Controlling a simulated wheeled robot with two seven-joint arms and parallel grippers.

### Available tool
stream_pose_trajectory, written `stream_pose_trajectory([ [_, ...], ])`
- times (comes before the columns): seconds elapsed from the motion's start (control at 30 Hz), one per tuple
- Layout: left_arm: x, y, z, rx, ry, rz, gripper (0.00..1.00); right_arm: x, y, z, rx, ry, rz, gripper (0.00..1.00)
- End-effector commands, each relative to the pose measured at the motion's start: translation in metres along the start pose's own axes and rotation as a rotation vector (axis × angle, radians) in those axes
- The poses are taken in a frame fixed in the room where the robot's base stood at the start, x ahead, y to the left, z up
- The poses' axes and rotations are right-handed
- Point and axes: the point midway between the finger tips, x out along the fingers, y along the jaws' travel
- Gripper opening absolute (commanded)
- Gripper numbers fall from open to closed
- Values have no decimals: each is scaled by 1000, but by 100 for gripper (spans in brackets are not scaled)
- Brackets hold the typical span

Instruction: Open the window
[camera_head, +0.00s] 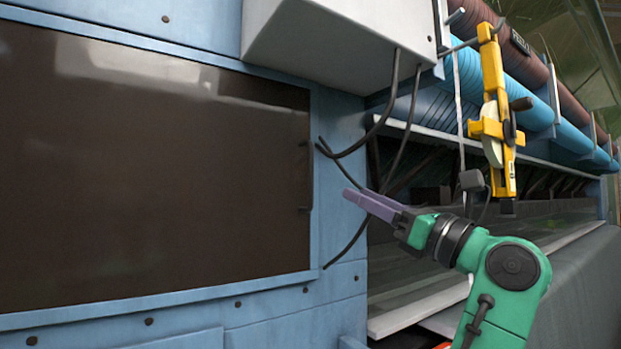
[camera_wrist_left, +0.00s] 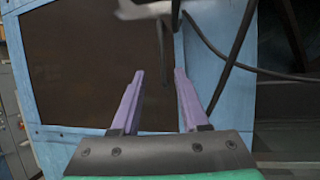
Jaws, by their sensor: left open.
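The window (camera_head: 150,170) is a large dark, glossy brown pane in a blue frame, filling the left of the head view. It looks closed. A thin dark handle (camera_head: 306,178) stands upright along its right edge. My left gripper (camera_head: 357,195), with purple fingers on a green arm, is to the right of the handle and apart from it. In the left wrist view the window (camera_wrist_left: 85,55) fills the left and upper middle. The open, empty fingers (camera_wrist_left: 159,72) point toward its right edge, where a dark upright bar (camera_wrist_left: 162,50), seemingly the handle, shows between and beyond them. My right gripper is not in view.
A pale box (camera_head: 335,40) juts out above, right of the window. Black cables (camera_head: 392,120) hang from it near my left gripper, and cross the wrist view. A yellow tool (camera_head: 494,110) hangs at the right. Below it is a long open bay (camera_head: 540,215).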

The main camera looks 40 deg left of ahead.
Motion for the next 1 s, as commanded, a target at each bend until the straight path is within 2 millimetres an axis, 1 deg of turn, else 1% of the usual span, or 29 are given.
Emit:
stream_pose_trajectory([
  [0.17, 35, 1, 4, 3, 4, 7, 45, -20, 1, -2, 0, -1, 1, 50],
  [0.4, 102, 2, 6, 5, 2, 8, 45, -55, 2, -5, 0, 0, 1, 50],
  [0.53, 129, 2, 5, 4, 1, 6, 45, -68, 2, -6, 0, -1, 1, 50],
  [0.6, 138, 2, 3, 5, 1, 6, 45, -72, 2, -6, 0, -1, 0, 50],
  [0.7, 143, 1, 0, 4, 1, 4, 45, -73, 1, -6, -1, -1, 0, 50],
  [0.93, 143, 1, -2, 3, 1, 4, 45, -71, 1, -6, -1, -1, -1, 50],
  [0.97, 143, 1, -1, 3, 1, 4, 33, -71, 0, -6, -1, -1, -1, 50],
  [1.0, 143, 1, -1, 3, 1, 4, 18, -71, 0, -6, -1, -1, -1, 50],
])
